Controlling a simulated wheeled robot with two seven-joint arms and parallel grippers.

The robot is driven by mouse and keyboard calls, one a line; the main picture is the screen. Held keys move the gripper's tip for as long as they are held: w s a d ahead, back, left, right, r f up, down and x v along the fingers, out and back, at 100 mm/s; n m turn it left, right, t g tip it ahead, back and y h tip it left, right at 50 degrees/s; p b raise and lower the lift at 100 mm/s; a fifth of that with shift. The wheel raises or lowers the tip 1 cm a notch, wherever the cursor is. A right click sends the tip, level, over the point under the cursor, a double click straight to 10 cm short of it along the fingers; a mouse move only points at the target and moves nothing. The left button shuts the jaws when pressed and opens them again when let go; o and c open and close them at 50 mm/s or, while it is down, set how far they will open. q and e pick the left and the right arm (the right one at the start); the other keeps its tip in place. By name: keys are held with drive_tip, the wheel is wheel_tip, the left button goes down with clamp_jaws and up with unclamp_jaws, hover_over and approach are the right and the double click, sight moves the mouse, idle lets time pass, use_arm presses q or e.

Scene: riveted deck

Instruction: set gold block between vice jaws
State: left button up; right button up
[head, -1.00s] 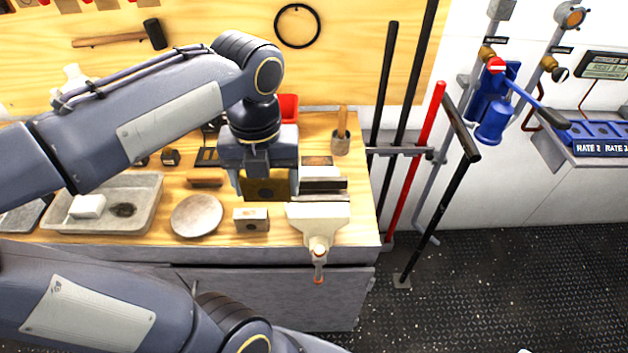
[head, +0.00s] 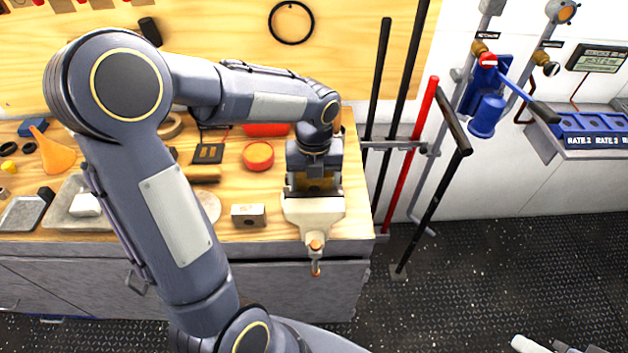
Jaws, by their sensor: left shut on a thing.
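The cream vice (head: 314,212) stands at the front right of the workbench, its screw handle hanging over the front edge. My left gripper (head: 315,184) points down right over the vice, behind its front jaw. It is shut on the gold block (head: 316,186), of which only a small part shows between the fingers. The block appears to be at the jaw gap; the gripper and front jaw hide its lower part, so I cannot tell whether it touches the jaws. My right gripper is not in view.
A grey tray (head: 66,216) is at the left. Upright bars, one red (head: 411,150), stand right of the bench.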

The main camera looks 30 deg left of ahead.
use_arm(q)
drive_tip(key=shift+f, duration=0.3)
drive_tip(key=shift+f, duration=0.15)
drive_tip(key=o, duration=1.3)
drive_tip(key=shift+c, duration=0.2)
